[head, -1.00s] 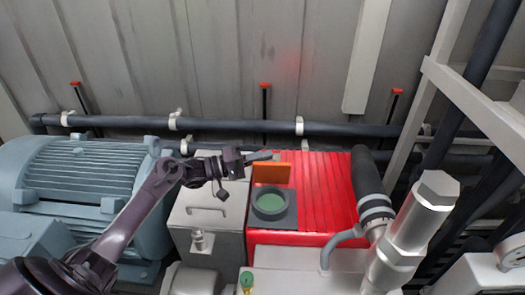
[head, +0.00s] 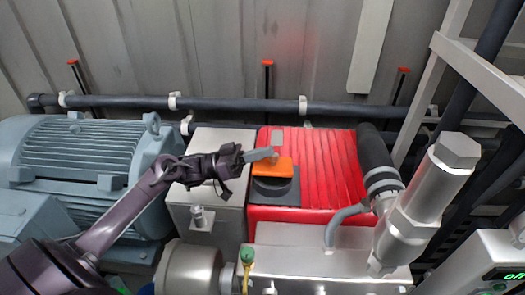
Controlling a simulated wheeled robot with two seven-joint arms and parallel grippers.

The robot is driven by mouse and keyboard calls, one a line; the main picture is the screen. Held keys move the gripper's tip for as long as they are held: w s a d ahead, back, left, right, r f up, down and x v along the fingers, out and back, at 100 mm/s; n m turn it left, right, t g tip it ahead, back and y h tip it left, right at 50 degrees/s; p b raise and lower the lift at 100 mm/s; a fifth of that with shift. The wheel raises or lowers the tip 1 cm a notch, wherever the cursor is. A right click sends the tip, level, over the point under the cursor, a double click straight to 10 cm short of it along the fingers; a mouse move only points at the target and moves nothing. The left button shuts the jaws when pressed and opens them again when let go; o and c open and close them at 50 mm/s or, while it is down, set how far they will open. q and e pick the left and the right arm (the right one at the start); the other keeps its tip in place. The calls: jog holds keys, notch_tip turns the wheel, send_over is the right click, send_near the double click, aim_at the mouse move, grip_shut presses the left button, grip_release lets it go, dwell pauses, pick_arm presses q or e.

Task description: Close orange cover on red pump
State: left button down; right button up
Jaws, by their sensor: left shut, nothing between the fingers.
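The red pump (head: 325,170) has a ribbed top and stands in the middle of the head view. The orange cover (head: 272,167) leans low over the dark round opening (head: 273,188) at the pump's left side. It is tilted, and I cannot tell whether it lies fully flat. My left gripper (head: 273,153) is shut and empty. Its fingertips are at the far edge of the orange cover, touching or just above it. The green inside of the opening is hidden now. My right gripper is not in view.
A grey-blue motor (head: 85,165) stands at the left. A metal box (head: 210,215) sits beside the pump. A thick dark hose (head: 375,160) and a silver cylinder (head: 430,195) stand at the right. A dark pipe (head: 230,104) runs along the back wall.

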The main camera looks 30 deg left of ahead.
pick_arm(q)
jog(key=shift+s+d+f+m, duration=0.15)
jog(key=shift+s+f+m, duration=0.25)
jog(key=shift+m, duration=0.4)
jog(key=shift+s+d+f+b, duration=0.1)
jog(key=shift+s+f+b, duration=0.1)
jog(key=shift+b, duration=0.15)
